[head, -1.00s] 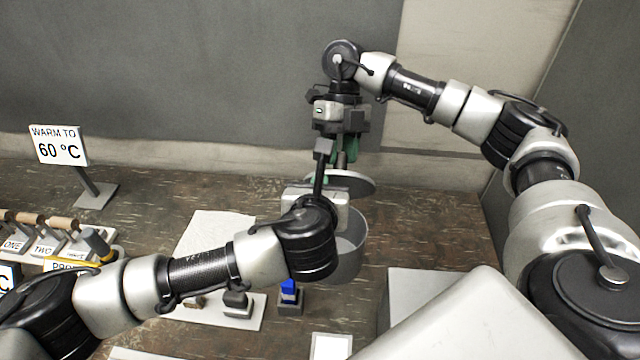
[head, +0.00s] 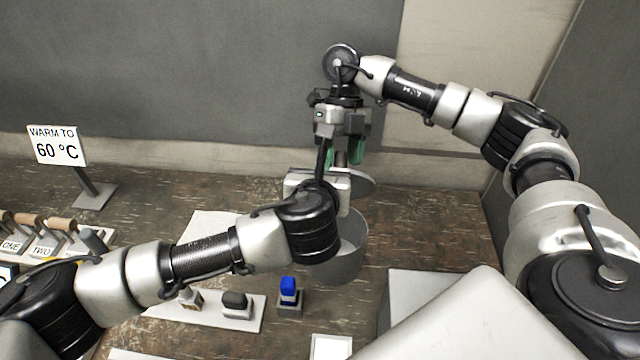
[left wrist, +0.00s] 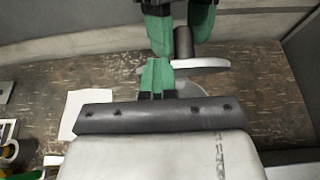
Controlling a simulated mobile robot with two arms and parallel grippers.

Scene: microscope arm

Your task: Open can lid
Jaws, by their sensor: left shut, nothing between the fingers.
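The grey can (head: 348,262) stands on the bench, partly hidden behind my left arm. Its grey round lid (head: 364,187) appears above and behind the can rim, partly covered by my left gripper; it also shows in the left wrist view (left wrist: 207,67). A dark cylindrical knob (left wrist: 183,42) stands up from the lid. My right gripper (head: 343,160) points down, its green fingers apart on either side of the knob. My left gripper (left wrist: 157,78) is shut and empty, close to the lid and can. Whether it touches the lid I cannot tell.
A blue-topped item (head: 288,287) and a white mat (head: 205,228) lie left of the can. A rack with wooden handles (head: 35,230) and a "WARM TO 60 °C" sign (head: 58,147) stand farther left.

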